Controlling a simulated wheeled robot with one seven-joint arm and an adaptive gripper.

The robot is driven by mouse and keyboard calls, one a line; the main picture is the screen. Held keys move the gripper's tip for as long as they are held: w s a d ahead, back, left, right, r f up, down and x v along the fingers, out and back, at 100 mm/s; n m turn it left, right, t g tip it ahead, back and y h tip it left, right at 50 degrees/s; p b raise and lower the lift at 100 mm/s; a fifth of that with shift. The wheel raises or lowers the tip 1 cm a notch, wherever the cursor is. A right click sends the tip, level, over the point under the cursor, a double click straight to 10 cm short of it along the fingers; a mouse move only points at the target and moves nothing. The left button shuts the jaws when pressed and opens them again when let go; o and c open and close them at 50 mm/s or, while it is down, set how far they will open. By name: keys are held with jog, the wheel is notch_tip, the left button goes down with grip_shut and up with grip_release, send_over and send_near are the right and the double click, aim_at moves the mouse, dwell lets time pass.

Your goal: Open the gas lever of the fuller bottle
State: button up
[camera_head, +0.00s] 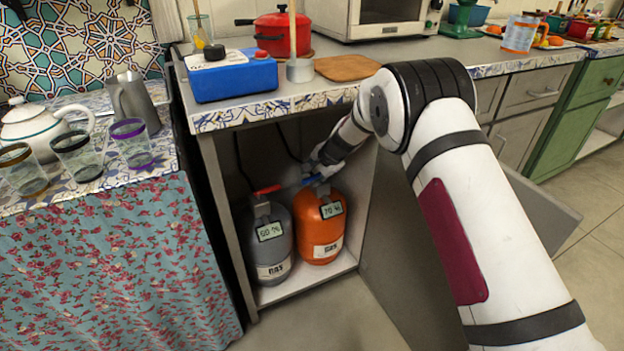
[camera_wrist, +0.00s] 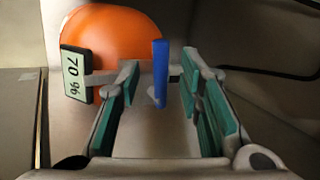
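The orange gas bottle (camera_head: 318,232) stands in the open cabinet below the counter; its display reads 70 % in the wrist view, where the bottle (camera_wrist: 115,35) fills the upper left. The grey gas bottle (camera_head: 277,245) stands to its left; its display seems to read 50 %. The blue lever (camera_wrist: 160,75) sits at the top of the orange bottle. The red lever (camera_head: 267,190) is on the grey bottle. My gripper (camera_wrist: 163,80) is open, with the blue lever between its green-padded fingers and a gap on each side. In the head view, my gripper (camera_head: 322,170) partly hides the blue lever.
The cabinet's side walls and the counter edge (camera_head: 290,103) closely frame the bottles. An open door (camera_head: 400,250) stands at the right. A blue box (camera_head: 235,80), red pot (camera_head: 283,35) and cutting board (camera_head: 347,68) are on the counter above. Black hoses run behind the bottles.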

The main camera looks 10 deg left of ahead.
jog(key=shift+w+a+f, duration=0.25)
jog(key=shift+a+f, duration=0.1)
jog(key=shift+f, duration=0.2)
grip_shut()
jog(key=shift+d, duration=0.15)
jog(key=shift+d+n+g+y+b, duration=0.3)
jog(key=shift+d+n+g+y, duration=0.15)
jog(key=shift+n, duration=0.55)
jog(key=shift+s+d+n+g+y, duration=0.2)
jog(key=shift+n+g, duration=0.2)
jog(key=shift+n, duration=0.3)
jog(key=shift+s+d+n+g+y, duration=0.1)
jog(key=shift+d+n+g+y, duration=0.2)
jog(key=shift+n, duration=0.4)
